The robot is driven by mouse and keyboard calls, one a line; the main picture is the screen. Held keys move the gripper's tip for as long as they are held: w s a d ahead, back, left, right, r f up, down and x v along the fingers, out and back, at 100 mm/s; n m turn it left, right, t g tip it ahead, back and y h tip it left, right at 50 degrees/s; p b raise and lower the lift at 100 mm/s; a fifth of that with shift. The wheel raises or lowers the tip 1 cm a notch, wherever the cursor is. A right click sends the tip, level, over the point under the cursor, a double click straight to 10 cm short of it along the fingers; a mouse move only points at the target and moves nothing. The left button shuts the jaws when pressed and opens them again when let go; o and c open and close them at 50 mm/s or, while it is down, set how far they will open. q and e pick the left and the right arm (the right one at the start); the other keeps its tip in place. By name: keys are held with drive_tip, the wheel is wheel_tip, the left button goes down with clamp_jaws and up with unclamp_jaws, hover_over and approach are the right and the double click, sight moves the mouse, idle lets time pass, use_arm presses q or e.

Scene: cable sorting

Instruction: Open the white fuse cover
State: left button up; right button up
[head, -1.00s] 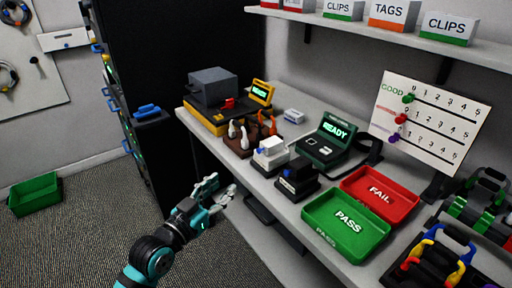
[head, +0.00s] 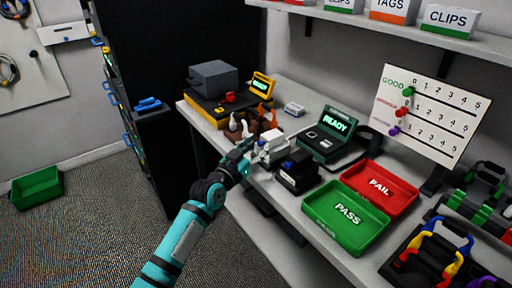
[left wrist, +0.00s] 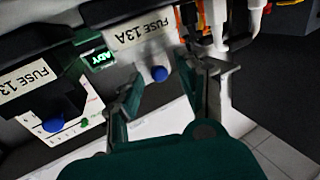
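The white fuse box (head: 274,143) stands on the bench in the head view. In the left wrist view its white cover (left wrist: 138,38) has a "FUSE 13A" label and a blue knob (left wrist: 159,74). My left gripper (head: 256,153) is at the near side of this box. In the left wrist view the left gripper (left wrist: 160,82) is open, with a finger on either side of the blue knob and a gap to it. The cover looks closed. I cannot tell whether the fingers touch the box. My right gripper is not in view.
A black fuse box (head: 298,172) with a blue knob stands close on the right. Brown holders with upright tools stand behind on the left. The bench's front edge lies below my gripper.

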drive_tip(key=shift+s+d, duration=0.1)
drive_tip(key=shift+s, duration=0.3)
use_arm(q)
clamp_jaws()
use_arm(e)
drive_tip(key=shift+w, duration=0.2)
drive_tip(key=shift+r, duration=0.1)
